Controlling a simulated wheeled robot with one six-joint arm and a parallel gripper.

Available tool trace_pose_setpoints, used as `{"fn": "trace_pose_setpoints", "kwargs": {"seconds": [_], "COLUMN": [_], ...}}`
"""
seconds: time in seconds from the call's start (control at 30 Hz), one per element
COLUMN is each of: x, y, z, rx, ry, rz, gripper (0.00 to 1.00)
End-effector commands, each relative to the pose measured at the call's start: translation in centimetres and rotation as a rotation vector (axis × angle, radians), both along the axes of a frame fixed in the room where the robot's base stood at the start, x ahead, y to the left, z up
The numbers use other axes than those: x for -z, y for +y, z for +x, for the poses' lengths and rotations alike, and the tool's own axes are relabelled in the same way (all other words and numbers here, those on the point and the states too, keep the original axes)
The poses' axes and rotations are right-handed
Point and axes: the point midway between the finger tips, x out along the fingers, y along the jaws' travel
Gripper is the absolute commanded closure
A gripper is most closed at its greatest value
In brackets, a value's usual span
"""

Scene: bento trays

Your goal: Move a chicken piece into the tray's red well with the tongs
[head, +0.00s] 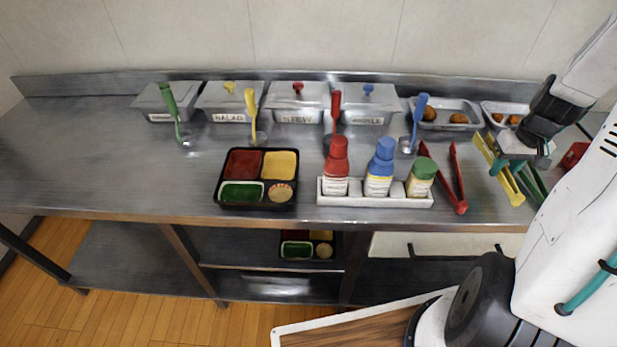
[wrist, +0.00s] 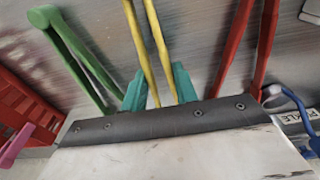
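The black bento tray (head: 256,207) sits on the counter left of centre, its red well (head: 243,163) at the back left and empty. Brown fried pieces that look like chicken (head: 458,118) lie in a metal pan (head: 472,104) at the back right. Yellow tongs (head: 508,182) lie on the counter at the right, between red tongs (head: 459,180) and green tongs (head: 534,184). My gripper (head: 519,166) is open above the yellow tongs. In the wrist view its teal fingertips (wrist: 160,75) stand apart, with the yellow tongs (wrist: 158,50) between or below them; contact cannot be told.
A second pan (head: 505,106) holds more brown pieces. A white rack (head: 375,200) with red, blue and green-capped bottles stands between tray and tongs. Lidded pans and several ladles line the back. A red item (head: 574,156) lies at the far right. The counter's left is clear.

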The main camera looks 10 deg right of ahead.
Motion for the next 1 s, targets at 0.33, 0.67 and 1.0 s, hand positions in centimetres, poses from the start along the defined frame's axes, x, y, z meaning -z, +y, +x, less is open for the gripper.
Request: {"fn": "trace_pose_setpoints", "kwargs": {"seconds": [0.33,0.67,1.0], "x": [-3.6,-6.9,-8.7], "y": [-0.1,0.0,0.0], "z": [0.0,0.1,0.0], "rx": [0.0,0.0,0.0], "ry": [-0.001,-0.002,0.0], "rz": [-0.002,-0.001,0.0], "gripper": [0.74,0.74,0.74]}}
